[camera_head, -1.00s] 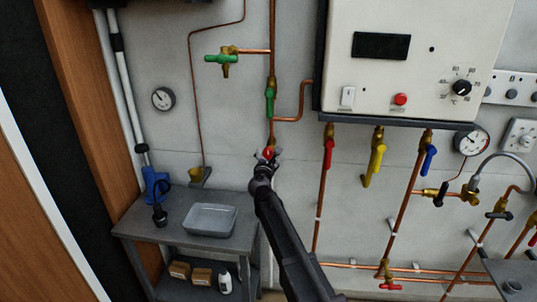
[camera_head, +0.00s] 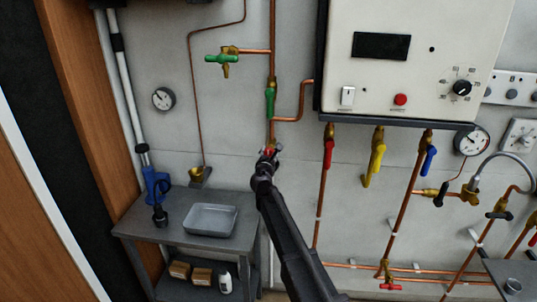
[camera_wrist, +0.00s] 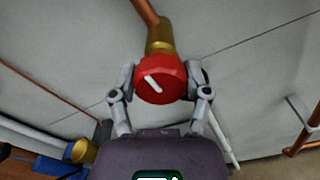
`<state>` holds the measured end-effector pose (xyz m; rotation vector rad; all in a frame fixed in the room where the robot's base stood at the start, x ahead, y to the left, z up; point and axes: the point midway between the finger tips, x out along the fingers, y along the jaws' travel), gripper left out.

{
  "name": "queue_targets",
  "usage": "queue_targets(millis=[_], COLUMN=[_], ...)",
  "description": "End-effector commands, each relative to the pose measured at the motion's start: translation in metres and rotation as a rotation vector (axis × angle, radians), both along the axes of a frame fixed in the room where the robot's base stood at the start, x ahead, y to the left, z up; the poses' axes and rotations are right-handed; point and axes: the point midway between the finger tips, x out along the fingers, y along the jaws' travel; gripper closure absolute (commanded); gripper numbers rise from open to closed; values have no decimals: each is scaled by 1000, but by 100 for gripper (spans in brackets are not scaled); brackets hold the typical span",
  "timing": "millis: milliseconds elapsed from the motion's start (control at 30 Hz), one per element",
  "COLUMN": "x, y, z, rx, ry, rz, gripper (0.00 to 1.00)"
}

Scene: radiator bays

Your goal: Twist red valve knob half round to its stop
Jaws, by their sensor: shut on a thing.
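The red valve knob (camera_wrist: 172,72) is a faceted red cap on a brass valve body (camera_wrist: 159,38) at the end of a copper pipe. A white line on its face runs from upper left to lower right in the wrist view. My gripper (camera_wrist: 161,80) is shut on the knob, with one finger on each side. In the head view, only a bit of the red knob (camera_head: 268,152) shows at the tip of my gripper (camera_head: 269,154), below the green-handled valve (camera_head: 270,101); the fingers and wrist hide the rest.
A white boiler box (camera_head: 415,60) hangs to the right, with red (camera_head: 329,152), yellow (camera_head: 377,160) and blue (camera_head: 429,160) lever valves under it. A grey bench (camera_head: 185,240) with a tray (camera_head: 208,219) stands at lower left. The wall left of my gripper is mostly clear.

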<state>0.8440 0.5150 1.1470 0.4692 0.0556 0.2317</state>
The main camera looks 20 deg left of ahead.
Motion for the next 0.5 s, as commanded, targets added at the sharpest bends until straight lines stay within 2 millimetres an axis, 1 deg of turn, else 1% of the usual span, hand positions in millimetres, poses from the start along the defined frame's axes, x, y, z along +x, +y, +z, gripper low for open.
queue_targets(millis=[267,500], x=[1,1], y=[0,0], z=[0,0], rx=[17,98], ry=[3,23], rz=[0,0], gripper=[86,86])
